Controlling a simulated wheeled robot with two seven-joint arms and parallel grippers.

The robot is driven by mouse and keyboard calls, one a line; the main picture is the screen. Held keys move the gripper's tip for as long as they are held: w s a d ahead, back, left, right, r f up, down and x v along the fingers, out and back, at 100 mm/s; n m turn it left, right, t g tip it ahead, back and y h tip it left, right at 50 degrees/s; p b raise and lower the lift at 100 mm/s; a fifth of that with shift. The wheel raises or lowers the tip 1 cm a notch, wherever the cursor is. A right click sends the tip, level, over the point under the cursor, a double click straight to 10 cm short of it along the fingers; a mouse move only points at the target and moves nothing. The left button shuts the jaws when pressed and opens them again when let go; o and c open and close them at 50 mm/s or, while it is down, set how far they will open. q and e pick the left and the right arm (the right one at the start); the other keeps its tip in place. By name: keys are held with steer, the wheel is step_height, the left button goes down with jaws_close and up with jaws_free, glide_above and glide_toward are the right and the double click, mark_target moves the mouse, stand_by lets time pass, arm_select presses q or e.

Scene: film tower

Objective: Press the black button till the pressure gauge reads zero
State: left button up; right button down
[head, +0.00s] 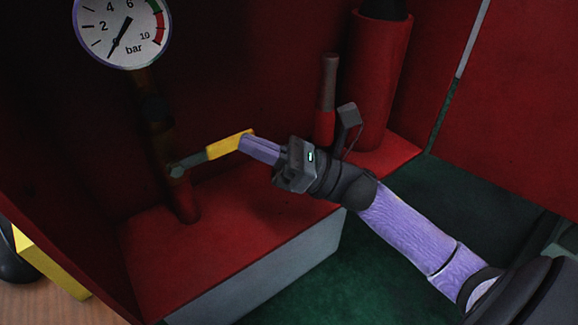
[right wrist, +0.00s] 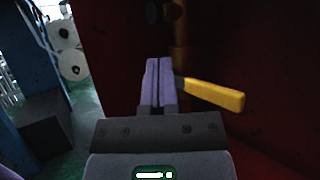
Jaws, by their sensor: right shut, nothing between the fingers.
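The pressure gauge (head: 123,33) is at the top left of the head view, with a white face, red and green bands and a needle pointing down-left, at about the zero mark. Below it, on the brownish pipe, is a dark round knob (head: 153,108), perhaps the black button; it also shows in the right wrist view (right wrist: 153,12). My right gripper (head: 246,144) is shut and empty, its lilac fingers (right wrist: 158,82) at the end of a yellow lever handle (head: 228,146). I cannot tell whether they touch it. My left gripper is not in view.
The pipe rises from a red block (head: 230,235) with a grey front. A red cylinder (head: 384,85) and a smaller red-based post (head: 327,95) stand behind my right gripper. Red walls enclose the space. Green floor (head: 375,275) is open at the front.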

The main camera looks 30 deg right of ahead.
steer(key=v, duration=0.4)
steer(key=shift+s+d, duration=0.15)
steer(key=shift+d, duration=0.05)
stand_by(0.4)
